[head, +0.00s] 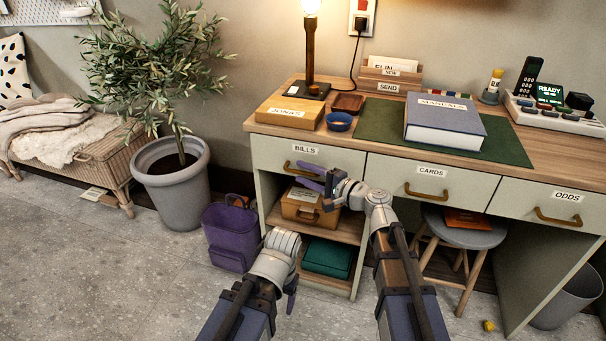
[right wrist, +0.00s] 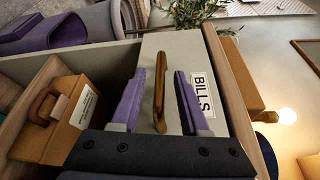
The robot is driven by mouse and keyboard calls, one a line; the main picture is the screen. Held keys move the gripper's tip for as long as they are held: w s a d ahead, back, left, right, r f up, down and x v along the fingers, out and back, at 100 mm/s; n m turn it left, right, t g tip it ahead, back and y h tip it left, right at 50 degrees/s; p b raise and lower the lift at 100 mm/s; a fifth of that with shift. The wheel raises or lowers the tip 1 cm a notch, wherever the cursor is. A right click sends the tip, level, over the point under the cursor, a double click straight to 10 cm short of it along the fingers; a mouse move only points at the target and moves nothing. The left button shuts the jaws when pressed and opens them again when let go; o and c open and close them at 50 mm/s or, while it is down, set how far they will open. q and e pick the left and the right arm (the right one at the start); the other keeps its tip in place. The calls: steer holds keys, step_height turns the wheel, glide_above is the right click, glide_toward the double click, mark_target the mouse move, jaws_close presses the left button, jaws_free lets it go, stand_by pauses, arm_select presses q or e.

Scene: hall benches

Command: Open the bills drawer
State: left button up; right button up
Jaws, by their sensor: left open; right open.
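The bills drawer (head: 339,162) is the leftmost pale drawer under the desk top, labelled BILLS. Its front looks flush with the cards drawer, so it appears shut. Its brass handle (head: 305,172) is partly hidden by my right gripper (head: 297,175). In the right wrist view the handle (right wrist: 158,92) stands between the two purple fingers of the right gripper (right wrist: 160,76), with gaps visible on both sides. The right gripper is open. My left gripper (head: 291,285) hangs low before the open shelves, open and away from the drawer; its fingers are partly hidden.
The cards drawer (head: 396,187) and odds drawer (head: 520,201) are to the right. Below the bills drawer, shelves hold a tan box (head: 299,208) and a green box (head: 327,258). A purple bin (head: 230,238) and a grey stool (head: 465,233) stand nearby. Floor at left is clear.

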steer(key=shift+w+a, duration=0.25)
steer(key=shift+a, duration=0.1)
jaws_close()
stand_by(1.3)
